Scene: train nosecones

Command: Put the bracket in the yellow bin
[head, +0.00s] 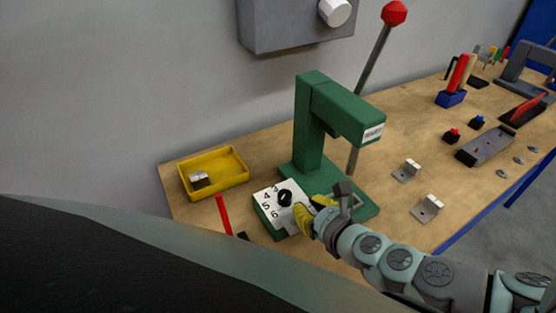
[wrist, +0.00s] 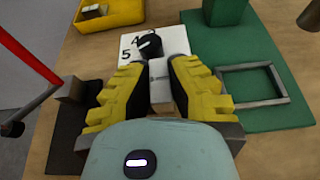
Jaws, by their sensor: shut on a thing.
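My gripper (head: 318,211) has yellow fingers and is low in front of the green press, beside its numbered dial. In the wrist view the fingers (wrist: 160,74) are shut on a small pale-grey bracket (wrist: 163,95), mostly hidden between them. The yellow bin (head: 236,181) is at the table's far left, to the left of my gripper; it also shows at the top of the wrist view (wrist: 125,14). One metal bracket (head: 199,179) lies inside it. Two more brackets (head: 407,170) (head: 430,208) stand on the table right of the press.
The green press (head: 312,130) and its red-knobbed lever (head: 375,70) rise behind my gripper. The dial block (head: 277,208) and a red-handled tool (head: 223,214) are between gripper and bin. An empty square frame (wrist: 252,83) lies on the press base. Other tools fill the right.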

